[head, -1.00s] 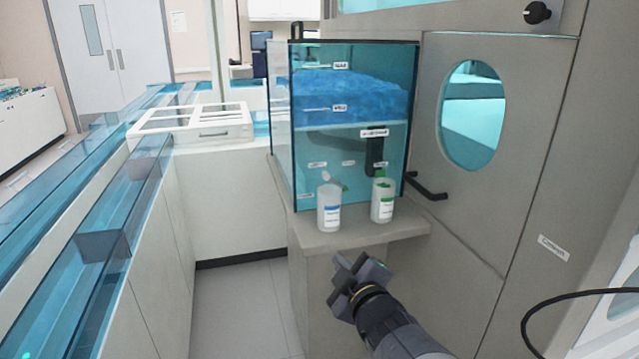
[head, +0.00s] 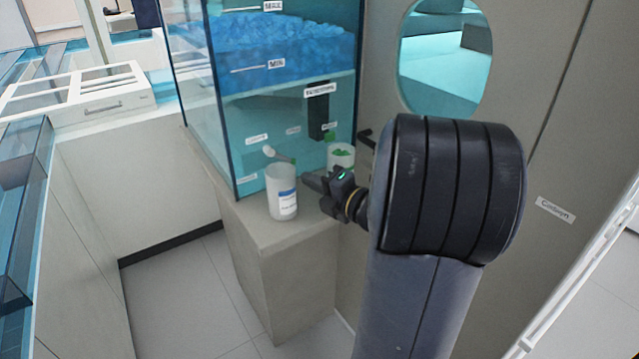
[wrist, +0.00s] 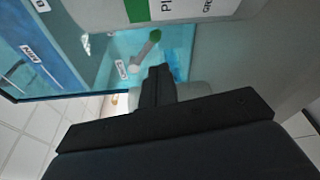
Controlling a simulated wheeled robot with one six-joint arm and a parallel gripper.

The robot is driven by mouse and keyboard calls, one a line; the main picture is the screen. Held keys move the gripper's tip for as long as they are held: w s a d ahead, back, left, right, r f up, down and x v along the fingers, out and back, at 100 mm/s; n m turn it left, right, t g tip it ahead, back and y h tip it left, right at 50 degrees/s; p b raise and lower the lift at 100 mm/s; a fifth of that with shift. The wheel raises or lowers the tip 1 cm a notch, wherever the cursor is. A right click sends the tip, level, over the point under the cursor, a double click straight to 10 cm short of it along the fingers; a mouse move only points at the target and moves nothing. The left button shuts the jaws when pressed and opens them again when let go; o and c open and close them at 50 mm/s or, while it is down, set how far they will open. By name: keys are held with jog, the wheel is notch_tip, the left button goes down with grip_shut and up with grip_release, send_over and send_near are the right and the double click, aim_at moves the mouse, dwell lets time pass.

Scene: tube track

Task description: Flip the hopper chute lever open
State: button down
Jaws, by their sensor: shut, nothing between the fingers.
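The hopper (head: 285,88) is a clear blue-tinted tank with blue granules in its upper part. A small lever (head: 280,155), pale at one end and green at the other, shows on its lower front above the jars. The lever also shows in the wrist view (wrist: 145,50), tilted, just beyond my fingertips. My gripper (head: 312,181) is shut and empty, in front of the hopper between the two jars and a little below and right of the lever. A gap or touch between fingertips and lever cannot be told.
A second jar (head: 341,156) with green content stands behind my gripper, partly hidden. A panel with an oval window (head: 445,60) is at the right. Open floor lies left.

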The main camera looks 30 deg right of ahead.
aim_at(298, 194)
jog(key=x, duration=0.5)
jog(key=shift+w+a, duration=0.1)
jog(key=shift+w, duration=0.25)
jog(key=shift+d+r+n+b, duration=0.15)
jog(key=shift+d+n+b, duration=0.15)
jog(key=shift+n+b, duration=0.45)
jog(key=shift+d+r, duration=0.2)
jog(key=shift+r, duration=0.15)
